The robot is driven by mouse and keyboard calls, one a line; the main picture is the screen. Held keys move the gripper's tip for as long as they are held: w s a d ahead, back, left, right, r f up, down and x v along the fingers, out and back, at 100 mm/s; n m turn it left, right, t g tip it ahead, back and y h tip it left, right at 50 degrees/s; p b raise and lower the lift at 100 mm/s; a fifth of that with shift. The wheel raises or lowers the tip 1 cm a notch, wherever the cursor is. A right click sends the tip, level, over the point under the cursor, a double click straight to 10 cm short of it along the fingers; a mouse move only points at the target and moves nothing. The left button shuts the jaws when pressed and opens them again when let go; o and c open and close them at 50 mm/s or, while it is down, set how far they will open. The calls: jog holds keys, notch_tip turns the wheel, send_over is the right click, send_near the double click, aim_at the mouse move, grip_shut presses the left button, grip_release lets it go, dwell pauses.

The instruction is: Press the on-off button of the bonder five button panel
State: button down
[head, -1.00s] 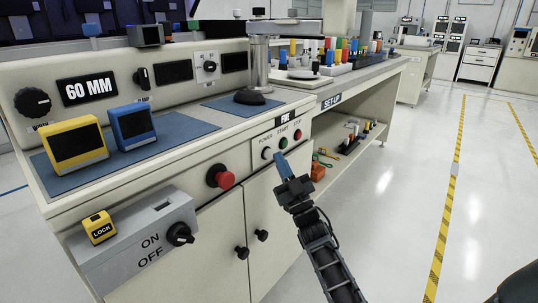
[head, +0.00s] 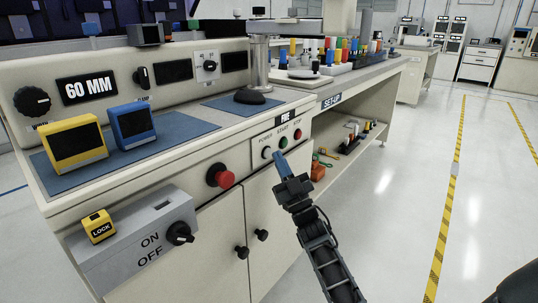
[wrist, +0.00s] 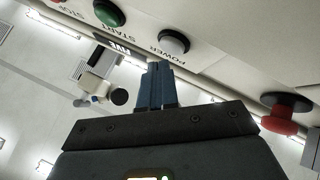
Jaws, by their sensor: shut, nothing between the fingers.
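The bonder's front has a button panel with a FIVE label (head: 285,118) above it. The white POWER button (head: 266,153) is at its left end, the green START button (head: 283,142) in the middle and the red STOP button (head: 298,134) at the right. My gripper (head: 281,160) is shut and empty, its blue fingertips just right of and below the POWER button. In the wrist view the fingertips (wrist: 158,67) point towards the POWER button (wrist: 174,42), close to it. I see no contact, but cannot judge the depth.
A red mushroom button (head: 224,178) sticks out left of the panel; it also shows in the wrist view (wrist: 282,115). A grey ON/OFF box (head: 150,240) with a black knob and yellow LOCK block stands further left. The floor on the right is clear.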

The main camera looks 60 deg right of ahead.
jog(key=shift+w, duration=0.25)
jog(key=shift+w+d+b, duration=0.15)
jog(key=shift+w+b, duration=0.2)
jog(key=shift+w, duration=0.05)
dwell(0.7)
jog(key=shift+s, duration=0.1)
jog(key=shift+s+a+p, duration=0.2)
jog(key=shift+s+p, duration=0.1)
jog(key=shift+s, duration=0.4)
jog(key=shift+s, duration=0.15)
jog(key=s, duration=0.2)
jog(key=s+a+p, duration=0.1)
jog(key=s, duration=0.1)
jog(key=shift+s+a, duration=0.1)
jog(key=shift+s, duration=0.2)
dwell(0.9)
